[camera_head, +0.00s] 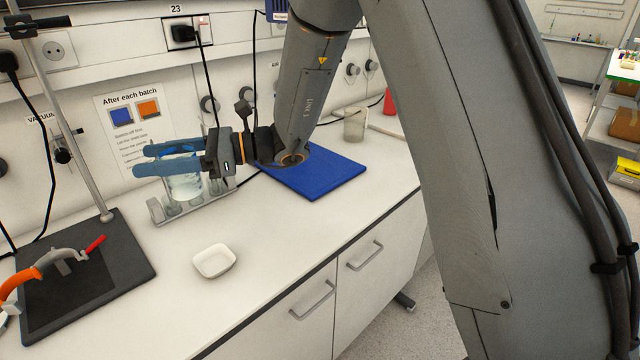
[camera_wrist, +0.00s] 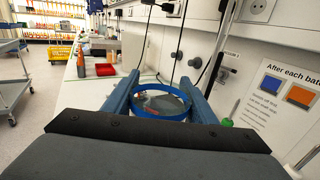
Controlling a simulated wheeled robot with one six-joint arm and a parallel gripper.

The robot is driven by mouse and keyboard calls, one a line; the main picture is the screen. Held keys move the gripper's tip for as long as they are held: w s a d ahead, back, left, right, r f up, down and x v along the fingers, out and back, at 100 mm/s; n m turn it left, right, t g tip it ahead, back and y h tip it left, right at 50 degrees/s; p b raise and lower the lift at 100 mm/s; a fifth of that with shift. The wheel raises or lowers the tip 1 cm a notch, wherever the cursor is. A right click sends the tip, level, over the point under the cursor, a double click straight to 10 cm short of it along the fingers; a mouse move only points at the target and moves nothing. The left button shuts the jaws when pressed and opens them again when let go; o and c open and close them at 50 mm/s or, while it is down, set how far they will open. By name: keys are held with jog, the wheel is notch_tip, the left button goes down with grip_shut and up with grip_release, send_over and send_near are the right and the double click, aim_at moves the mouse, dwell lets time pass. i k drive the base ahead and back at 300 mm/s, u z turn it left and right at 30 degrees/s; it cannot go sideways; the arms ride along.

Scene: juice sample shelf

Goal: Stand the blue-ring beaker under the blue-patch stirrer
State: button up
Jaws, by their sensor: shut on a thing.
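My gripper (camera_head: 152,160) is shut on the blue-ring beaker (camera_head: 185,188), a clear glass vessel seen at the left of the head view. In the wrist view, the beaker's blue ring (camera_wrist: 160,115) lies between the two blue fingers (camera_wrist: 162,82). The beaker looks upright, in front of or above a small metal-and-clear rack (camera_head: 158,211); I cannot tell whether it touches it. A blue panel with a white label (camera_head: 277,12) shows at the top edge of the head view, mostly cut off and hidden by my arm. I cannot tell whether it is the blue-patch stirrer.
A blue mat (camera_head: 325,178) lies on the white bench. Behind it stand a greyish beaker (camera_head: 355,125) and a red object (camera_head: 389,102). A white dish (camera_head: 214,261) sits near the front. A dark stand base (camera_head: 85,290) with a rod and clamp is at left. Cables hang along the wall.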

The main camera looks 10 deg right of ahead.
aim_at(317, 174)
jog(key=u, duration=0.05)
jog(key=k, duration=1.3)
jog(key=z, duration=0.75)
jog(key=i, duration=0.75)
jog(key=z, duration=0.55)
jog(key=i, duration=0.8)
jog(key=u, duration=0.8)
jog(key=i, duration=0.6)
jog(key=u, duration=0.45)
